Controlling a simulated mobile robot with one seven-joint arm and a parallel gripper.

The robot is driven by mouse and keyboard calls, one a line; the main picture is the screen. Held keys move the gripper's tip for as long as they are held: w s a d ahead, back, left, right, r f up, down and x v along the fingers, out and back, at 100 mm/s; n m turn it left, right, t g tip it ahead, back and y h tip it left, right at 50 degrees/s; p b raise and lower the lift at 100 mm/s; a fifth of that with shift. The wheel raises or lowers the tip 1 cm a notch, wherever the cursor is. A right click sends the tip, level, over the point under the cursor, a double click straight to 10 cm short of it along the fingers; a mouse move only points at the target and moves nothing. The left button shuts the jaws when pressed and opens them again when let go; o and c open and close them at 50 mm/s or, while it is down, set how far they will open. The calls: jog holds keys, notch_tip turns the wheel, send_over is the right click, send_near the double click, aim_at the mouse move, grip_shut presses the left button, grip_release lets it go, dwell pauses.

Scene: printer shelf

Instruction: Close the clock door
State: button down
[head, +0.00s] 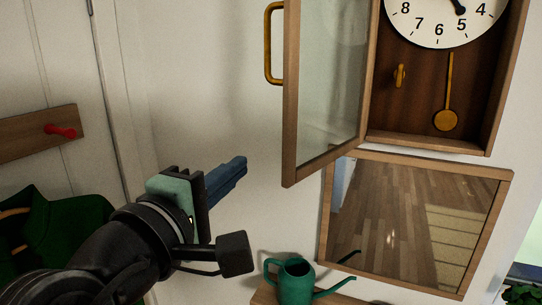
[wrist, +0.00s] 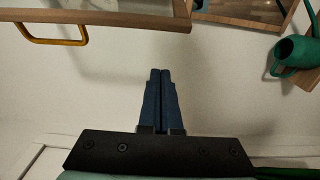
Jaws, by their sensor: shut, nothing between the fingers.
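The wall clock (head: 382,130) has a wooden case with a white dial and a brass pendulum, at the upper right of the head view. Its glass door (head: 290,120) is swung open to the left, with a brass handle (head: 268,45) on its outer side. In the wrist view the door's wooden frame (wrist: 110,17) and the handle (wrist: 55,41) are at the upper left.
A framed mirror (head: 325,225) hangs below the clock. A green watering can (head: 295,283) stands on a wooden shelf (head: 265,296) at the bottom. A coat rack with a red peg (head: 60,131) and a green garment (head: 75,225) is at left. The wall left of the door is clear.

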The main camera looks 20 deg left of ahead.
jog(key=w+d+p, duration=0.1)
jog(key=d, duration=0.1)
jog(key=w+d+p, duration=0.1)
jog(key=w+p, duration=0.1)
jog(key=shift+d, duration=0.4)
jog(key=shift+d, duration=0.1)
